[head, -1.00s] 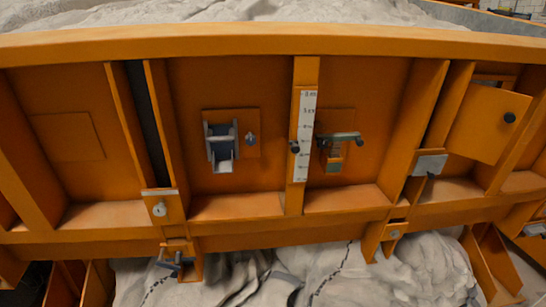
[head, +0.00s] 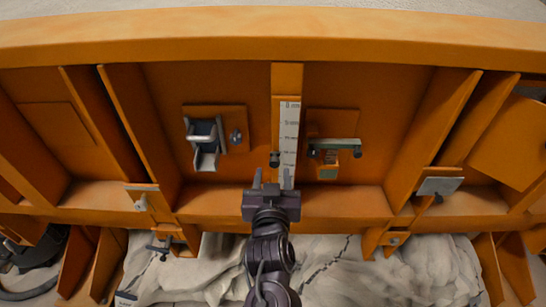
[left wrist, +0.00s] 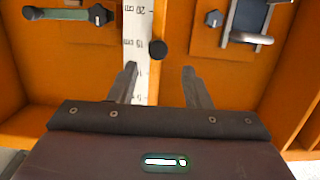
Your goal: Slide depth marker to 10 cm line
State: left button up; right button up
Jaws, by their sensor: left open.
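The depth marker is a black round knob (head: 274,159) at the left edge of a white depth scale (head: 289,135) on the orange wall. The scale starts at 0 cm at its top. The knob sits low on it, near what looks like the 15 cm mark; small print makes this uncertain. My left gripper (head: 272,178) is open and empty just below the knob, fingers pointing at the wall. In the left wrist view the knob (left wrist: 157,49) shows beyond and between the open fingers (left wrist: 159,75), apart from both. My right gripper is not in view.
A metal bracket (head: 205,145) with a small bolt is left of the scale. A lever with a black knob (head: 335,147) is close on its right. Upright orange ribs (head: 435,130) divide the wall, and a ledge (head: 340,200) runs below. Pale rocks lie underneath.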

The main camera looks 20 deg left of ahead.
aim_at(274, 164)
pick_arm(q)
jog(key=x, duration=0.3)
jog(key=p+x, duration=0.1)
jog(key=x, duration=0.2)
jog(key=shift+d+f+p, duration=0.1)
jog(key=shift+d+p, duration=0.15)
jog(key=shift+p, duration=0.05)
jog(key=shift+w+a, duration=0.15)
jog(key=shift+w, duration=0.15)
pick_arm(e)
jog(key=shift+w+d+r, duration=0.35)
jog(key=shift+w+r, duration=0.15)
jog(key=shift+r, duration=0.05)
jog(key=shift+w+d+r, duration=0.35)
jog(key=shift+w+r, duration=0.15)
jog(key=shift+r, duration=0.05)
pick_arm(q)
jog(key=shift+f, duration=0.1)
jog(key=shift+c, duration=0.3)
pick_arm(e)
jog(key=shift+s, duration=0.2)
pick_arm(q)
grip_shut()
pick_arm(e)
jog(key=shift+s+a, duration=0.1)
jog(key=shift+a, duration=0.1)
